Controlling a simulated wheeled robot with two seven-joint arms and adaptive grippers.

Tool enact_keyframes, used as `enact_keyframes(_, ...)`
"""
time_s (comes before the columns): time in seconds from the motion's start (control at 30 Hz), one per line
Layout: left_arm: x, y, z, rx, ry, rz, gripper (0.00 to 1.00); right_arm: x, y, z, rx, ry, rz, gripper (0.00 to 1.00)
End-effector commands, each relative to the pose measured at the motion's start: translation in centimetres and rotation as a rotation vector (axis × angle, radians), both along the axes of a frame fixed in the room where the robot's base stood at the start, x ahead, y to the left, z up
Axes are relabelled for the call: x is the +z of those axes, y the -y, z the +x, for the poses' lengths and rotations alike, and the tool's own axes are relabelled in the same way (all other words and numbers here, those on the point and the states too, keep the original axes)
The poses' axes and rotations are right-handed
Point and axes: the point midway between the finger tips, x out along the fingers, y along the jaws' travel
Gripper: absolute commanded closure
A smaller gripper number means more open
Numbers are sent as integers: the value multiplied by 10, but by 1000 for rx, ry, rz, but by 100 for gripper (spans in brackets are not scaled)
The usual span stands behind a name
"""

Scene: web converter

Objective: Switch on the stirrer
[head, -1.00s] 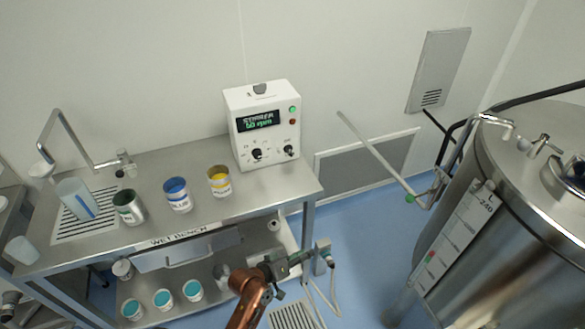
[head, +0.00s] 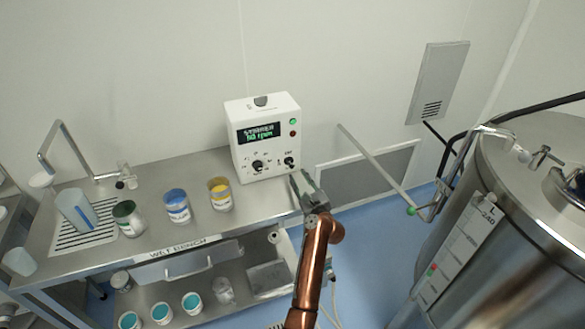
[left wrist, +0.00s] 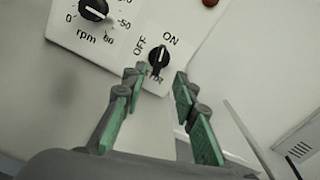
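The stirrer's white control box (head: 265,138) stands at the right end of the wet bench, its display reading STIRRER with an rpm value. Its black OFF/ON knob (head: 289,162) is at the lower right of the front panel; in the left wrist view the knob (left wrist: 158,60) sits beneath the OFF and ON labels. Its exact pointer position is hard to tell. My left gripper (head: 303,184) is just below and right of the knob; in the left wrist view its green-padded fingers (left wrist: 158,92) are apart with nothing between, the knob just beyond their tips. My right gripper is out of view.
The rpm knob (head: 257,165) is left of the switch. Yellow (head: 220,194), blue (head: 177,206) and green (head: 128,219) paint cans stand left on the bench (head: 160,165). A large steel tank (head: 480,250) is at the right.

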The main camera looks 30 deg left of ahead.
Motion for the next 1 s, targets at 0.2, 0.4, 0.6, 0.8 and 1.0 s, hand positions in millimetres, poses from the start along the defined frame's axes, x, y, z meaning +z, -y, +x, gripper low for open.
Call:
enact_keyframes(0.2, 1, -30, 20, 2, 1, 8, 73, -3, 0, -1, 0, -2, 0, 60)
enact_keyframes(0.4, 1, -51, 34, 2, -2, 8, 73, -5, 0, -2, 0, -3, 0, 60)
enact_keyframes(0.6, 2, -59, 39, 1, -1, 8, 73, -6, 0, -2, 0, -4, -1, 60)
enact_keyframes(0.8, 2, -59, 39, 1, -1, 8, 73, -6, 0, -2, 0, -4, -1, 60)
enact_keyframes(1.0, 1, -58, 39, 1, -1, 8, 86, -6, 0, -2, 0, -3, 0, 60)
